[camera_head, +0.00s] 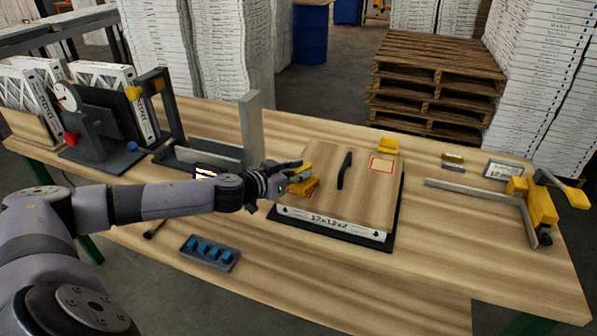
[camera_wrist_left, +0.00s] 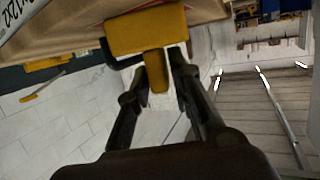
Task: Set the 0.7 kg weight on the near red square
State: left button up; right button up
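My left gripper (camera_head: 295,170) is at the left part of a flat box top (camera_head: 335,200), right at a yellow weight (camera_head: 303,186). In the left wrist view, the yellow weight (camera_wrist_left: 147,30) has a knob that hangs between the two dark fingers (camera_wrist_left: 158,72). Whether the fingers press on the knob is not clear. A bit of red line shows beside this weight; most of any square there is hidden. A second yellow weight (camera_head: 388,146) stands at the far edge of the box, just behind an empty red square (camera_head: 382,165). My right gripper is out of view.
A grey upright frame (camera_head: 250,125) stands close behind my left gripper. A tray with blue pieces (camera_head: 209,252) is at the front, and a yellow clamp with a metal square (camera_head: 541,205) at the right.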

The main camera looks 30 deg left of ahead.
pick_arm(q)
jog(key=shift+o, duration=1.1)
jog(key=shift+r, duration=0.2)
jog(key=shift+s+a, duration=0.1)
jog(key=shift+s, duration=0.05)
jog(key=b+v, duration=0.8)
jog(key=v, duration=0.3)
jog(key=shift+s+r, duration=0.2)
jog(key=shift+s, duration=0.15)
